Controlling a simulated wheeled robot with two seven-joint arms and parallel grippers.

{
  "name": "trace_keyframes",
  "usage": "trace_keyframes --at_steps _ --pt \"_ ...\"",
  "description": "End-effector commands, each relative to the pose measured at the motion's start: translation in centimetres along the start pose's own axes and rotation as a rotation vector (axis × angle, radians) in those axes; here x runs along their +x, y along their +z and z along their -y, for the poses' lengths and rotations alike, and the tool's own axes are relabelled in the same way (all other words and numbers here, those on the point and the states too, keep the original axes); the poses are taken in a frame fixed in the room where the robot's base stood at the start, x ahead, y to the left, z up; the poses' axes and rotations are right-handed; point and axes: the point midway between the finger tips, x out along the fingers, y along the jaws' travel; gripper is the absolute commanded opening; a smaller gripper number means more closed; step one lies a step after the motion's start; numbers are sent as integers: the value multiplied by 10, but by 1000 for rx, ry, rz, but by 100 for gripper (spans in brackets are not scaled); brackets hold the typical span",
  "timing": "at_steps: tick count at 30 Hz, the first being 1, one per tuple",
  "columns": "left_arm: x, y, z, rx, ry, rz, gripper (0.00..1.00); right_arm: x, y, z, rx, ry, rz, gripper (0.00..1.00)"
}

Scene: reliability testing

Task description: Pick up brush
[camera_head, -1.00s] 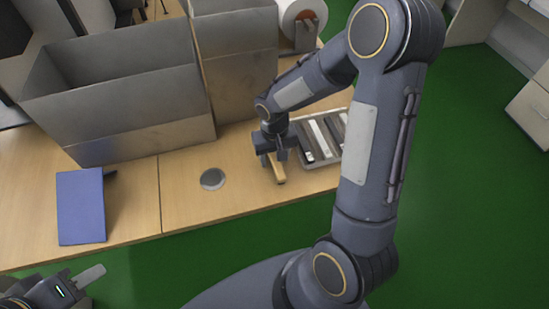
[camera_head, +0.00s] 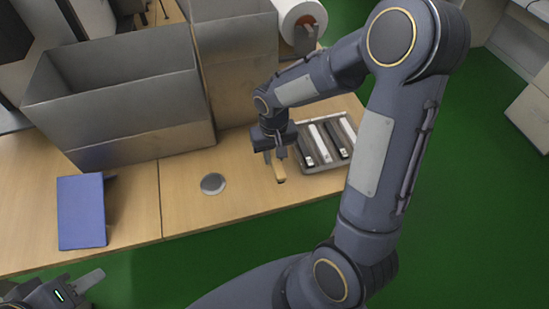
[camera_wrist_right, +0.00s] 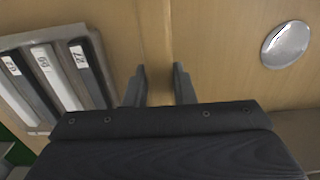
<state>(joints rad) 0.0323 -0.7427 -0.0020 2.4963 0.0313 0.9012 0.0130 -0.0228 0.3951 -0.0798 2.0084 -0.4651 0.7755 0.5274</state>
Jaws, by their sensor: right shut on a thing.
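The brush shows as a light wooden piece (camera_head: 280,174) held under my right gripper (camera_head: 274,152), beside the tray in the head view. In the right wrist view, the wooden piece (camera_wrist_right: 157,62) runs between the two fingers of the right gripper (camera_wrist_right: 160,85), which is shut on it. Its colour blends with the table there, and its far end is hard to make out. I cannot tell whether it touches the table. My left gripper (camera_head: 70,288) is at the lower left, partly cut off, away from the brush.
A grey tray (camera_head: 335,161) with several labelled black and white pieces lies right of the right gripper. A round metal disc (camera_head: 213,184) is to the left. A blue panel (camera_head: 81,212) and large grey bins (camera_head: 130,110) stand further left. A paper roll (camera_head: 296,15) is behind.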

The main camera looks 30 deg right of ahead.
Motion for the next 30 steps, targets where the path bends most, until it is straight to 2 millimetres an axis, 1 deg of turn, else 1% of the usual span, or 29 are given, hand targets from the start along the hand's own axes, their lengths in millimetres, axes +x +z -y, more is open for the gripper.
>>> trace_keyframes --at_steps 1,7,9,12,15,18,21,25,26,28,29,30 --pt "0 0 0 0 0 0 36 -11 7 7 -6 -3 -5 0" --pt "-1 0 0 0 0 0 36 -58 40 31 -8 -4 -5 0" --pt "2 1 1 0 0 0 36 -62 56 43 -10 -3 -3 0" --pt "2 1 1 0 0 0 36 -73 74 56 -9 -2 -3 0" --pt "3 2 1 0 0 0 36 -81 88 67 -8 -1 -1 0" --pt "3 2 2 0 0 0 36 -86 98 75 -6 -2 -1 0" --pt "3 2 2 0 0 0 36 -90 105 79 -4 0 1 0" --pt "3 2 1 0 0 0 36 -91 107 81 -2 0 1 0" --pt "3 1 1 0 0 0 36 -91 105 81 -4 1 2 0" --pt "0 0 0 0 0 0 36 -88 96 82 -13 3 4 0" --pt "-1 0 0 0 0 0 36 -85 89 82 -20 4 5 0" --pt "-3 -2 -2 0 0 0 36 -81 78 81 -33 6 6 0"
